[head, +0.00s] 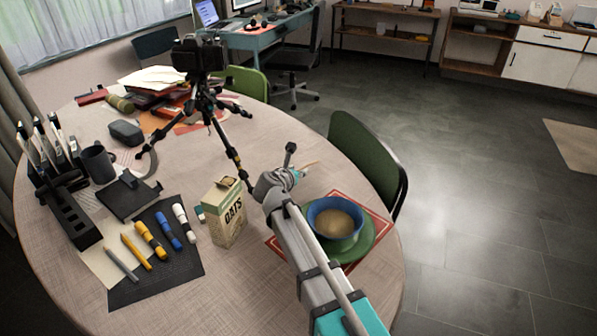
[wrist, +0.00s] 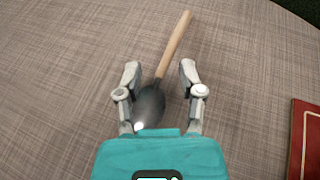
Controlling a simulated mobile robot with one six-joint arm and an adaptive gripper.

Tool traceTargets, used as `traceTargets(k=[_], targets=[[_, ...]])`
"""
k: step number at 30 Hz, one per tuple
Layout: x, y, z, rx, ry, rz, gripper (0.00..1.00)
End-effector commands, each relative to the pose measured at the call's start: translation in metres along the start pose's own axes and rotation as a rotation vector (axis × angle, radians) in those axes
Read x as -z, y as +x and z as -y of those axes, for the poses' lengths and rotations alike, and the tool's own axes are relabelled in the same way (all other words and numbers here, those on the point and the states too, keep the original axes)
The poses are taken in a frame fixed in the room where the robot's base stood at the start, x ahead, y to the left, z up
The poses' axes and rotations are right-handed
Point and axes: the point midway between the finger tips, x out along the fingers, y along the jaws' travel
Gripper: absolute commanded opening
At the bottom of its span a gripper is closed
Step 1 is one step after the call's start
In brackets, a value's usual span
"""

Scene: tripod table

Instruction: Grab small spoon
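The small spoon (wrist: 166,66) has a dark, shiny bowl and a light wooden handle. In the wrist view it lies on the table, its bowl near my gripper's palm and its handle pointing up and slightly right. My gripper (wrist: 160,68) is open, with one finger on each side of the spoon and visible gaps to both. Its height above the spoon is hard to tell. In the head view my gripper (head: 293,177) is over the table, right of the oats box. A thin light piece of the spoon's handle (head: 310,163) shows beyond it; the rest is hidden.
A blue bowl (head: 316,207) with tan contents stands on a green plate (head: 373,243) over a red mat (head: 383,225), close right of my arm. The oats box (head: 228,213) stands left. A camera tripod (head: 205,100) stands behind. A green chair (head: 368,160) is at the table edge.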

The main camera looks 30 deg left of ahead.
Motion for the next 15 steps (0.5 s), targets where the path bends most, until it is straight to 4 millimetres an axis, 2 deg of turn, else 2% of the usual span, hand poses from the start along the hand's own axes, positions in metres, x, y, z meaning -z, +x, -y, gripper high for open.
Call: traceTargets(k=[1,6,15], targets=[[0.0000,0.0000,0.0001,0.000,0.000,0.000,0.31],[0.0000,0.0001,0.0002,0.000,0.000,0.000,0.00],[-0.0001,0.0002,0.0003,0.000,0.000,0.000,0.00]])
